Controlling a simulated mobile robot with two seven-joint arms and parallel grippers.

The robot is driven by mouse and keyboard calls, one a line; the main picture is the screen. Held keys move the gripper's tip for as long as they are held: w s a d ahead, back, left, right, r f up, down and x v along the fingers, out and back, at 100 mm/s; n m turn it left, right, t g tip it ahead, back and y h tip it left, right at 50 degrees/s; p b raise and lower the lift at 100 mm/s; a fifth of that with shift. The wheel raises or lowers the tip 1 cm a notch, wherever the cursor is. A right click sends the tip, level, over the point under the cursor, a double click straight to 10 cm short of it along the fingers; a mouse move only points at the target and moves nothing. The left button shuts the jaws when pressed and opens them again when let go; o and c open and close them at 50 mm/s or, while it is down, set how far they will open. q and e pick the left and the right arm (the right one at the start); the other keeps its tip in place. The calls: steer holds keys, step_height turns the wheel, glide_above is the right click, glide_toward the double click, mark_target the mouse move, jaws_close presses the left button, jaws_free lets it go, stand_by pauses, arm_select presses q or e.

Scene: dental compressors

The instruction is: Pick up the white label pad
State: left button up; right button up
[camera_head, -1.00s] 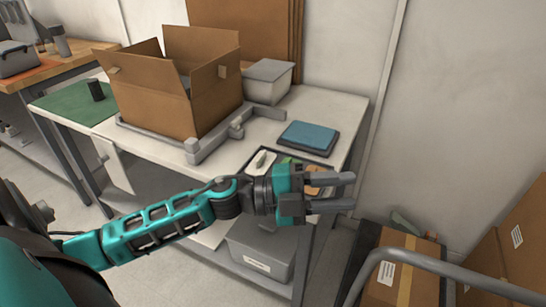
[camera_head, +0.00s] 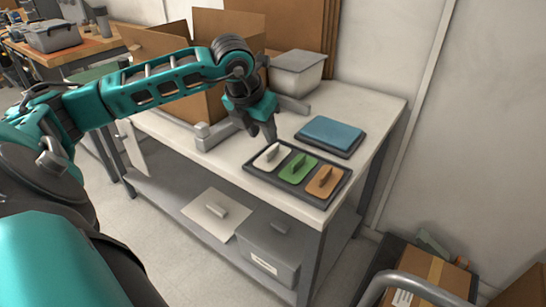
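The white label pad (camera_head: 269,158), a small plate with a raised grip, lies in the left compartment of a dark tray (camera_head: 317,199) at the table's front edge. A green pad (camera_head: 298,170) and an orange pad (camera_head: 322,182) lie to its right in the same tray. My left gripper (camera_head: 262,134) points down just above and behind the white pad, its fingers apart with nothing between them. It looks clear of the pad, but the exact gap is hard to judge. My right gripper is not in view.
A blue pad on a dark base (camera_head: 331,134) lies behind the tray. An open cardboard box (camera_head: 205,104), partly hidden by my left arm, and a grey lidded bin (camera_head: 298,74) stand at the back. The table's right end (camera_head: 375,112) is clear.

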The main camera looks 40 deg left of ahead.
mark_target(272, 148)
arm_select(q)
steer(key=x, duration=0.6)
steer(key=shift+w+d+f, duration=0.15)
steer(key=shift+w+f, duration=0.1)
steer(key=shift+w, duration=0.25)
jaws_close()
